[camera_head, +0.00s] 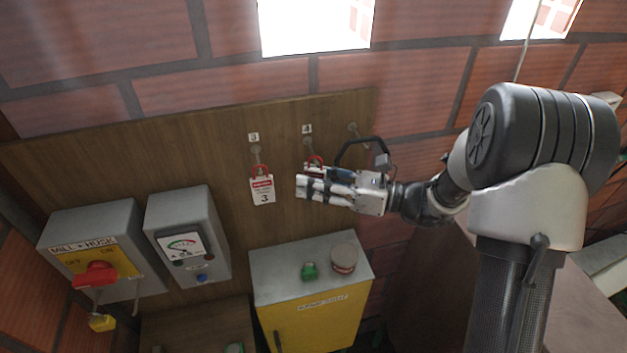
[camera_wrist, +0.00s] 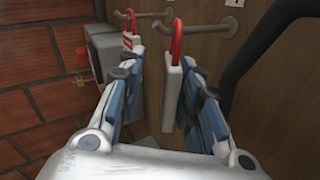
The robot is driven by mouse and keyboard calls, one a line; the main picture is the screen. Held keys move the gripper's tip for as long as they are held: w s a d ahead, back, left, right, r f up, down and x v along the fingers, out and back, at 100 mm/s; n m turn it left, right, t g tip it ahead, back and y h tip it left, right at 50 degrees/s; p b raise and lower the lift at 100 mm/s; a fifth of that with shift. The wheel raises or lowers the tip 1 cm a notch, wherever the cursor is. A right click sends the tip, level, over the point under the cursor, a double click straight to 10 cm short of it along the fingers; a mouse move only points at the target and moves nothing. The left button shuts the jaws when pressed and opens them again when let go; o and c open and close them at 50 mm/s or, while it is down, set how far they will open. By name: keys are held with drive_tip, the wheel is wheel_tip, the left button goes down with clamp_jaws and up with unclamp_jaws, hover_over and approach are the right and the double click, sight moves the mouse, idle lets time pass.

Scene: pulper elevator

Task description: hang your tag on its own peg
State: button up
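My gripper (camera_head: 303,187) is in front of the board by the peg labelled 4 (camera_head: 308,141). In the wrist view its fingers (camera_wrist: 170,95) are apart. A white tag (camera_wrist: 172,95) with a red loop (camera_wrist: 176,42) hangs edge-on between them, nearer the right finger, with a gap to the left one. The loop appears to be around the peg (camera_wrist: 205,30). In the head view only its red loop (camera_head: 316,161) shows above my fingers; its number is hidden. Another white tag (camera_head: 262,190), marked 3, hangs by a red loop on the peg labelled 3 (camera_head: 256,151).
Two grey switch boxes (camera_head: 90,225) (camera_head: 187,225) stand out at the left. A yellow cabinet (camera_head: 325,315) with a green button (camera_head: 309,270) is below my gripper. Brick wall surrounds the board.

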drive_tip(key=v, duration=1.2)
drive_tip(key=s+a+f+n+g+h+b, duration=0.3)
drive_tip(key=s+f+n+h+b, duration=0.1)
drive_tip(key=s+f+n+b, duration=0.3)
drive_tip(key=s+a+f+n+g+h+b, duration=0.3)
drive_tip(key=s+f+n+h+b, duration=0.3)
drive_tip(key=s, duration=0.4)
drive_tip(key=s+d+f+n+t+h+b, duration=0.6)
drive_tip(key=d+f+n+b, duration=0.3)
drive_tip(key=b, duration=0.5)
drive_tip(key=shift+s+d+f+n+h, duration=0.3)
drive_tip(key=shift+f+n+h, duration=0.15)
drive_tip(key=shift+n+h, duration=0.2)
drive_tip(key=shift+a, duration=0.1)
